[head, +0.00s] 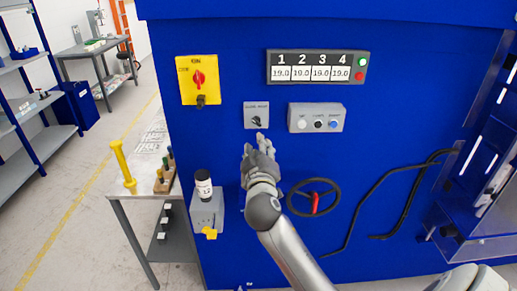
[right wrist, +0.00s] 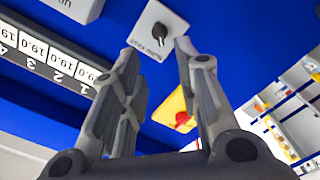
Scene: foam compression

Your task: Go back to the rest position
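My right gripper (head: 258,147) is raised in front of the blue machine (head: 400,120), just below a small grey panel with a black rotary knob (head: 257,121). In the right wrist view its two fingers (right wrist: 157,46) are spread apart with nothing between them. The knob panel (right wrist: 160,28) shows beyond the fingertips, and the knob is apart from both fingers. My left gripper is in neither view.
The machine's face carries a yellow panel with a red switch (head: 198,79), a numbered display (head: 318,67), a button box (head: 316,118) and a black handwheel (head: 314,197). Black cables (head: 382,190) hang at right. A side table (head: 118,187) stands at left, beside open floor.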

